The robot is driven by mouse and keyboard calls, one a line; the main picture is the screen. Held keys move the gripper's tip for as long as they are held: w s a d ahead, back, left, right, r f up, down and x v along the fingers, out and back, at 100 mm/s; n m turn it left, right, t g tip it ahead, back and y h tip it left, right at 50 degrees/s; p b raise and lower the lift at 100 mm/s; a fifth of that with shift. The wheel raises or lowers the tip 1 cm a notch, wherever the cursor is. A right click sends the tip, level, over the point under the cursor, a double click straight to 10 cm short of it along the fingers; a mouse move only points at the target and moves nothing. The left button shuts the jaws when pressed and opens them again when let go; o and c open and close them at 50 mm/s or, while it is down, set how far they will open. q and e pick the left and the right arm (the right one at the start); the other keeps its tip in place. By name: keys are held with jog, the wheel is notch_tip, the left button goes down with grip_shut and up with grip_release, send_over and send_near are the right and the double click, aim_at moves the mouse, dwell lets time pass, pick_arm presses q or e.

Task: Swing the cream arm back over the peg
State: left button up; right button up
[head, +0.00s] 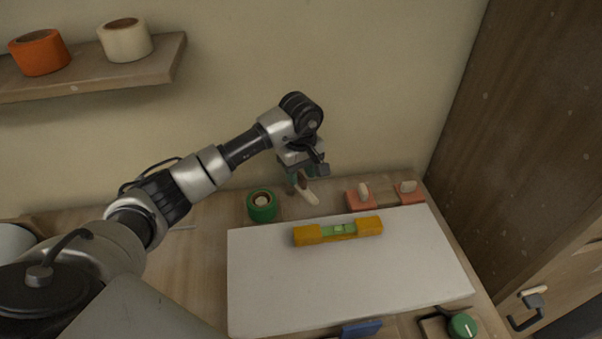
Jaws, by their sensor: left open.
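A short cream arm (308,196) sticks out toward the front right from a small dark brown and green post at the back of the worktop. A green roll (262,206) with a pale peg-like centre (261,200) stands to its left; the cream arm points away from it. My left gripper (303,168) is open, pointing down right over the post and the base of the cream arm. It hides the top of the post, and I cannot tell whether it touches the arm. My right gripper is not in view.
A white board (345,285) with a yellow level (338,230) covers the middle of the worktop. Two salmon blocks (361,199) with cream levers stand at the back right. A green knob (462,325) is front right. A shelf (90,75) holds tape rolls.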

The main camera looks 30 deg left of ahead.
pick_arm(q)
jog(key=shift+f, duration=0.8)
grip_shut()
